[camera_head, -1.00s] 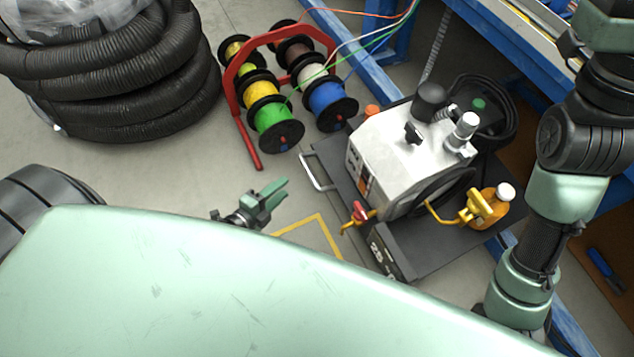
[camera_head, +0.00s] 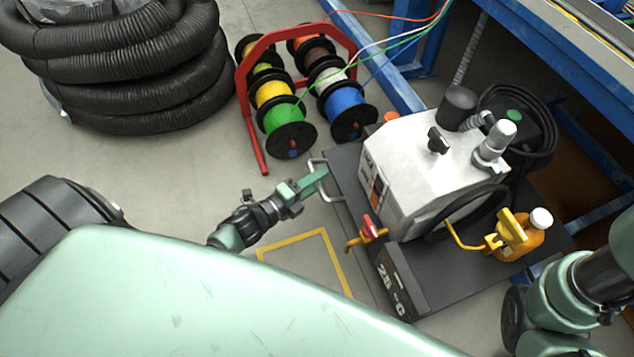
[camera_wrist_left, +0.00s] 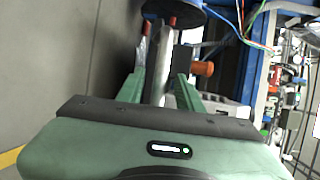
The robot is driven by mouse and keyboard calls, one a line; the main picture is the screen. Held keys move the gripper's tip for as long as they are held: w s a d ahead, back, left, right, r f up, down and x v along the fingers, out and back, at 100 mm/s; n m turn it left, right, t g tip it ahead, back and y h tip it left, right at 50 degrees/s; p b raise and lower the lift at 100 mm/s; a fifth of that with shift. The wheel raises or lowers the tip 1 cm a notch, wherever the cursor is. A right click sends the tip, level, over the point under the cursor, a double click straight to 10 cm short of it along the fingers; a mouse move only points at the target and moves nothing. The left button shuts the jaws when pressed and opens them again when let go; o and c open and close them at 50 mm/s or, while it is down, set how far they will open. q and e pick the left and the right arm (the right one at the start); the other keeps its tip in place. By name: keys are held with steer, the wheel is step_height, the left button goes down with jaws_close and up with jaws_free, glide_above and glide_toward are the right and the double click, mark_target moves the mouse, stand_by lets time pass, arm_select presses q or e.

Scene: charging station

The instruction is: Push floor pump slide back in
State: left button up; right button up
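The floor pump slide is a dark flat platform (camera_head: 458,293) on the floor at the right of the head view. It carries a white boxy pump (camera_head: 415,165). A silver bar handle (camera_head: 336,197) is on its left edge. My left gripper (camera_head: 318,180) is at this handle. In the left wrist view the two green fingers (camera_wrist_left: 160,88) are apart, and a silver bar (camera_wrist_left: 157,60) shows between or just beyond them. I cannot tell whether they touch it. My right arm shows at the lower right of the head view, but its gripper is out of view.
A red rack of coloured cable spools (camera_head: 257,135) stands just behind my left gripper. Thick black hose coils (camera_head: 130,75) lie at the upper left. A blue frame (camera_head: 590,70) stands behind the pump. Yellow-taped floor (camera_head: 300,262) is clear in front.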

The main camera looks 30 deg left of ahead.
arm_select(q)
steer(key=shift+w, duration=0.15)
jaws_close()
stand_by(1.4)
